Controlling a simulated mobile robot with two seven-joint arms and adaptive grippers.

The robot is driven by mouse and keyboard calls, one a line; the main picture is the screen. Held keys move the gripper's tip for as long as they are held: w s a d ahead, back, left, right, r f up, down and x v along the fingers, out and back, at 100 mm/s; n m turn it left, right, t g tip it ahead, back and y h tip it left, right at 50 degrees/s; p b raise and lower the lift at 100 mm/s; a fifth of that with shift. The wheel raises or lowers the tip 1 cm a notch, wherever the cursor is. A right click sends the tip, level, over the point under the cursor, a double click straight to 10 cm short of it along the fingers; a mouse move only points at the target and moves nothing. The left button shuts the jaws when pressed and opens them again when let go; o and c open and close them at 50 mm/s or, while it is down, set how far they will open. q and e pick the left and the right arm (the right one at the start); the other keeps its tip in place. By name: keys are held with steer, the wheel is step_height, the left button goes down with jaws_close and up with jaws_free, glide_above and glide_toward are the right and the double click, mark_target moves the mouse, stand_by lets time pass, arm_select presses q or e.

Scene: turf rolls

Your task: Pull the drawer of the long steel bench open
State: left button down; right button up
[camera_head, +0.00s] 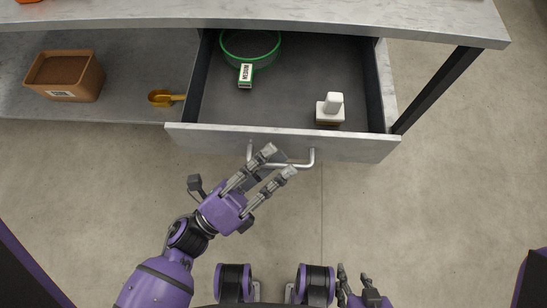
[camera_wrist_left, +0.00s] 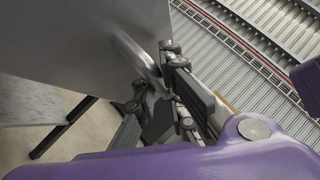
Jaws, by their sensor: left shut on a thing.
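The drawer (camera_head: 350,148) of the long steel bench (camera_head: 300,10) stands pulled out, and its inside shows from above. Its bar handle (camera_head: 312,158) is on the middle of the front panel; the handle also shows in the left wrist view (camera_wrist_left: 134,51). My left gripper (camera_head: 280,161) is shut on the handle, with its fingers across the bar's left and middle part. In the left wrist view its fingers (camera_wrist_left: 158,82) close around the bar. My right gripper (camera_head: 355,284) is low at the bottom edge, away from the drawer, and its jaw opening is unclear.
A brown box (camera_head: 66,76) and an amber scoop (camera_head: 163,98) are on the lower shelf (camera_head: 120,60). A dark bench leg (camera_head: 437,88) stands right. Floor in front is clear.

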arm_select(q)
steer(key=c, duration=2.1)
jaws_free()
arm_select(e)
steer(key=shift+s+d, duration=0.1)
steer(key=shift+s, duration=0.25)
arm_select(q)
steer(key=shift+a, duration=0.1)
steer(key=shift+s+a+f, duration=0.2)
steer(key=shift+a+f, duration=0.05)
steer(key=v, duration=1.1)
steer(key=shift+s+a, duration=0.1)
arm_select(e)
steer(key=shift+w, duration=0.25)
